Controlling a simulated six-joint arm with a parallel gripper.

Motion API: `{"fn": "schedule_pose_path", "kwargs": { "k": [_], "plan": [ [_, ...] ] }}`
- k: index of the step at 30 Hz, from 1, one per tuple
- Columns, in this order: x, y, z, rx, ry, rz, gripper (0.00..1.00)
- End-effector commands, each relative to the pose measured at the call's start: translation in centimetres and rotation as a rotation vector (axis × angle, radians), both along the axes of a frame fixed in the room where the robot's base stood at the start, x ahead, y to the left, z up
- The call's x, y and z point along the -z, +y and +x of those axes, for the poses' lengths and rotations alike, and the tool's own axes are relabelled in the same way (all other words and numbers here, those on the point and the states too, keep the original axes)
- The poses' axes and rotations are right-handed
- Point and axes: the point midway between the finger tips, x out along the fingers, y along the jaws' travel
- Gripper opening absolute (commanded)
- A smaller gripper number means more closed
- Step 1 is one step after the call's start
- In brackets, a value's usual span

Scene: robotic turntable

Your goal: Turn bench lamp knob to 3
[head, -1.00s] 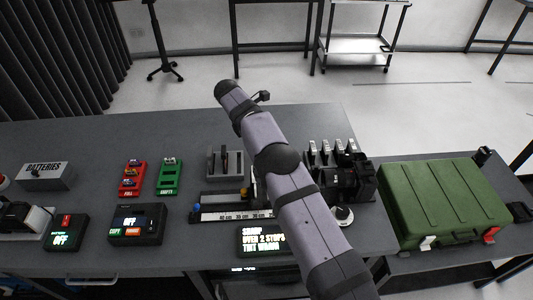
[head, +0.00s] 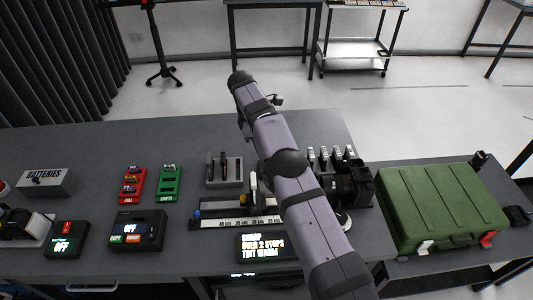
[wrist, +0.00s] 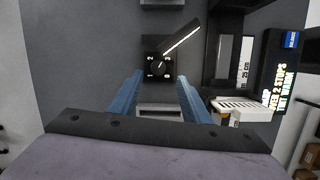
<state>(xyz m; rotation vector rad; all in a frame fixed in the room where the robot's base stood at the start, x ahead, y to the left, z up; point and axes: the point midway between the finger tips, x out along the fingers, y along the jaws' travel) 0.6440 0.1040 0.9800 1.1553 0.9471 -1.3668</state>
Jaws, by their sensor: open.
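In the wrist view, a small black knob (wrist: 160,67) sits on a dark square plate with white numerals around it. A short white mark on the knob points to the upper right; I cannot read the setting for certain. A dark bar with a lit white strip (wrist: 181,39), seemingly the lamp, reaches up and right from the plate. My gripper (wrist: 160,75) is open and empty, its two blue fingers either side of the plate's lower part in the picture. I cannot tell whether they touch anything. In the head view my arm hides the knob and gripper.
A ruled rail (head: 236,223) and a text display (head: 262,247) are beside my arm. Black equipment (head: 349,184) stands to the arm's right, and a green case (head: 440,203) on the side table. The bench's back left is clear.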

Motion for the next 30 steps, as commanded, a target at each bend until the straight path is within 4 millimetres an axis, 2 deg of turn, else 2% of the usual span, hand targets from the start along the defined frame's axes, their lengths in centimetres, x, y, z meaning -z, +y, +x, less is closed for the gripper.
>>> {"fn": "schedule_pose_path", "kwargs": {
  "k": [3, 6, 10, 20, 30],
  "plan": [
    [-0.6, -1.2, 0.3, 0.238, -0.012, 0.103, 0.43],
    [-0.8, -1.8, 0.6, 0.401, -0.014, 0.172, 0.43],
    [-0.9, -2.1, 0.8, 0.525, -0.014, 0.224, 0.43],
    [0.1, -2.0, 0.8, 0.554, -0.013, 0.237, 0.43],
    [3.8, -2.0, 0.6, 0.552, -0.01, 0.233, 0.43]
  ]
}}
